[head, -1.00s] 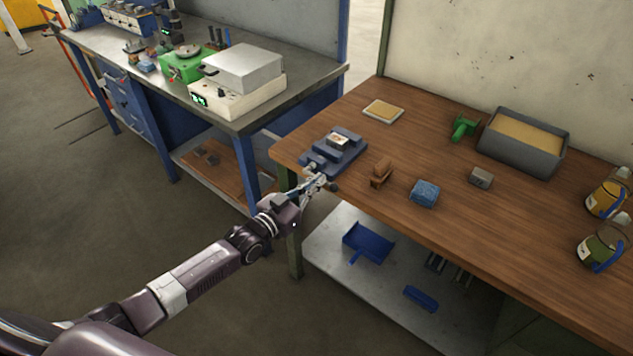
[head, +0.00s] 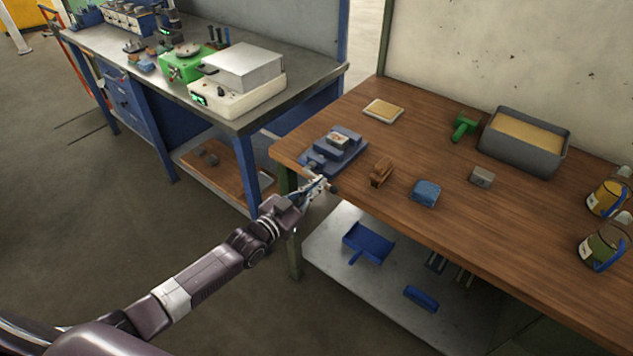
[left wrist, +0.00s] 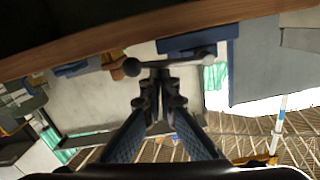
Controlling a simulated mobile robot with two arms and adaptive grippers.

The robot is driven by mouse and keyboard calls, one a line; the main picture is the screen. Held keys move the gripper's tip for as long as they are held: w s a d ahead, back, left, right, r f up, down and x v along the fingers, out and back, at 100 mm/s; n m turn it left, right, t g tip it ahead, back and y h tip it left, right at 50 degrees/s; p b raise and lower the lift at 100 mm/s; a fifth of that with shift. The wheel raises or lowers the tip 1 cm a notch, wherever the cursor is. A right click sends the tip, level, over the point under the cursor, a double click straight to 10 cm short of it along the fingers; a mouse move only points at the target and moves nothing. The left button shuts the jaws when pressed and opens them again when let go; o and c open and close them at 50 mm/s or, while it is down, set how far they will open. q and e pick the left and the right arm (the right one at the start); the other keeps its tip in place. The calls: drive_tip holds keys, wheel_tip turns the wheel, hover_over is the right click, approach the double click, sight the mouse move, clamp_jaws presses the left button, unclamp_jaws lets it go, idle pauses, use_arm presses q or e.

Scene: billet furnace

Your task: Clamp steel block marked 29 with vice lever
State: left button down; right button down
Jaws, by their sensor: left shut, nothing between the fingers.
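The blue-grey vice (head: 350,157) sits at the near left corner of the wooden bench. A small light steel block (head: 339,139) lies between its jaws; its number is too small to read. My left gripper (head: 325,183) is just in front of the vice, off the bench's front edge. The vice lever (left wrist: 170,64), a grey bar with ball ends, crosses right at the fingertips in the left wrist view. The left gripper's fingers (left wrist: 158,82) are together there with nothing held between them; whether they touch the bar is unclear. My right gripper is not in view.
On the wooden bench (head: 410,130) are a brown brush-like item (head: 382,171), a blue block (head: 426,193), a grey block (head: 481,177), a green tool (head: 463,127), a sand tray (head: 490,148) and jars (head: 602,248). A metal-topped bench (head: 310,75) stands at left.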

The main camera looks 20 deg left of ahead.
use_arm(q)
drive_tip(key=w+a+f+m+b, duration=0.1)
drive_tip(key=a+f+m+b, duration=0.3)
drive_tip(key=f+m+b, duration=0.3)
drive_tip(key=m+b, duration=0.4)
drive_tip(key=m, duration=0.5)
drive_tip(key=shift+w+a+f+t+y+b, duration=0.2)
drive_tip(key=shift+w+a+t+y+b, duration=0.1)
drive_tip(key=shift+t+y+b, duration=0.1)
drive_tip(key=shift+r, duration=0.1)
drive_tip(key=shift+a, duration=0.1)
